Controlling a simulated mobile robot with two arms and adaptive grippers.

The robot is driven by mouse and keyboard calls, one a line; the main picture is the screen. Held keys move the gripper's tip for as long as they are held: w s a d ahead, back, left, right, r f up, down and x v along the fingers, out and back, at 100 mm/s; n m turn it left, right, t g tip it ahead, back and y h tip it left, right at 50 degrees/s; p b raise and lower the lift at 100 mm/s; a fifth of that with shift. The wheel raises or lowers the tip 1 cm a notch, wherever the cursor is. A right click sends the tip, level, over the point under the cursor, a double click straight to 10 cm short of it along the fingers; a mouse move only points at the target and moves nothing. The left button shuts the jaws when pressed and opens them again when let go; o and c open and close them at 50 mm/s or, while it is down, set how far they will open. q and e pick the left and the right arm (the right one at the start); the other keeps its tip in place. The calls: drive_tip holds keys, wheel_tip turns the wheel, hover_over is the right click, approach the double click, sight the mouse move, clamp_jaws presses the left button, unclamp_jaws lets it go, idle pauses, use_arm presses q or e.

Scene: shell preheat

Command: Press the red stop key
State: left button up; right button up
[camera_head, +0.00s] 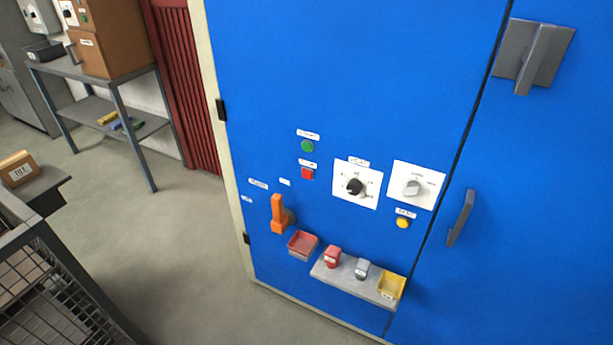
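The red key (307,173) is a small square button on the blue cabinet door, with a white label just above it. A round green button (307,146) sits directly above it under its own label. The label text is too small to read. Neither of my grippers shows in the head view, and nothing covers the red key.
Right of the key are a black knob (355,186), a grey knob (412,188) and a yellow button (403,223). Below are an orange handle (279,214), a red tray (302,244) and a grey shelf (345,279) with small items. Open floor (190,250) lies left of the cabinet.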

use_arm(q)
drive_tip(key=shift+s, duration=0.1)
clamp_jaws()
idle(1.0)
